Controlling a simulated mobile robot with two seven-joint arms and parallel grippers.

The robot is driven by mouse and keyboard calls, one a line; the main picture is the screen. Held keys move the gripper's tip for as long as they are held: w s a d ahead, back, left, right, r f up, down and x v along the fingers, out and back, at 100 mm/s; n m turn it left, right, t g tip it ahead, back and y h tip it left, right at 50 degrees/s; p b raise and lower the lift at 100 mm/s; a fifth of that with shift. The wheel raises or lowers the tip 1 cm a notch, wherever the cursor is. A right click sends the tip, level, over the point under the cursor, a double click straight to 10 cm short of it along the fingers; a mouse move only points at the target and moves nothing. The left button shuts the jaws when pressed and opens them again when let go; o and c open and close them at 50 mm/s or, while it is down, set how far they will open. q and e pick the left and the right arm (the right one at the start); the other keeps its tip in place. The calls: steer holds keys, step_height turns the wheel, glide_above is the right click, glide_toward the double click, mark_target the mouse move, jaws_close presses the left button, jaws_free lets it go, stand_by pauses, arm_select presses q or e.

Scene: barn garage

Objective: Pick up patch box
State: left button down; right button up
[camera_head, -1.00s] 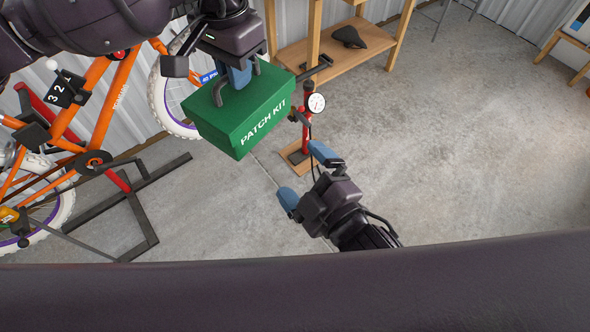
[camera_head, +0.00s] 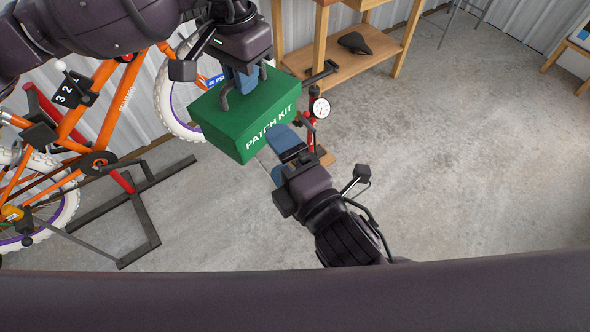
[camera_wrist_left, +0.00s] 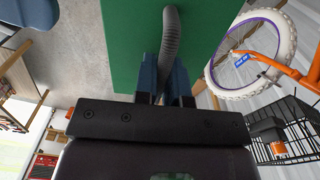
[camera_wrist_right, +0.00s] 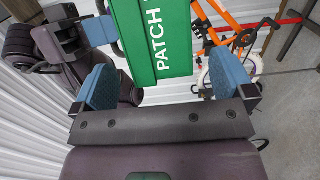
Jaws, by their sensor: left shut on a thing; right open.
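The patch box is a green case (camera_head: 232,136) lettered "PATCH KIT", held up in the air in the head view. My left gripper (camera_head: 243,82) is shut on its dark handle on top. In the left wrist view the grey handle (camera_wrist_left: 169,40) runs between the closed fingers, with the green box (camera_wrist_left: 125,45) behind it. My right gripper (camera_head: 284,152) is open at the box's lower right. In the right wrist view the lettered face (camera_wrist_right: 155,40) appears ahead, between the right gripper's open fingers (camera_wrist_right: 165,85). I cannot tell whether they touch it.
An orange bicycle (camera_head: 112,100) on a dark stand (camera_head: 145,222) is at the left. A red floor pump with a gauge (camera_head: 320,108) stands behind the right gripper. A wooden shelf (camera_head: 325,73) holds a saddle (camera_head: 355,43). The concrete floor at right is clear.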

mark_target(260, 130)
steer(key=x, duration=0.7)
steer(key=shift+w, duration=0.1)
steer(key=shift+c, duration=0.2)
steer(key=c, duration=0.5)
arm_select(q)
steer(key=c, duration=1.7)
jaws_free()
arm_select(e)
steer(key=shift+c, duration=0.4)
arm_select(q)
steer(key=o, duration=0.6)
steer(key=shift+r, duration=0.1)
